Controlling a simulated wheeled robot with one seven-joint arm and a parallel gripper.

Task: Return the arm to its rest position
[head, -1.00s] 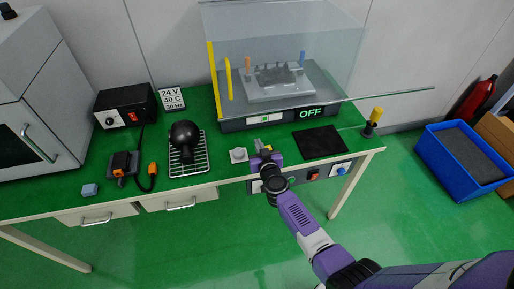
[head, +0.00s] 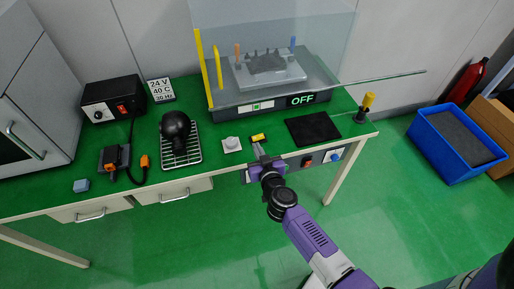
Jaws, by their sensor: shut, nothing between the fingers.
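My purple and black arm reaches from the lower right of the head view to the front edge of the green workbench (head: 345,131). My gripper (head: 257,148) is at that edge, between a small white block and a black mat. It is shut with nothing in it. A small yellow piece (head: 258,138) lies on the bench just beyond the fingertips, apart from them as far as I can tell.
A clear-covered machine marked OFF (head: 302,99) stands behind. The white block (head: 232,145), black mat (head: 313,129), wire rack (head: 194,156) with a black object, and yellow-handled tool (head: 367,101) are on the bench. A blue crate (head: 457,177) stands right; the floor in front is clear.

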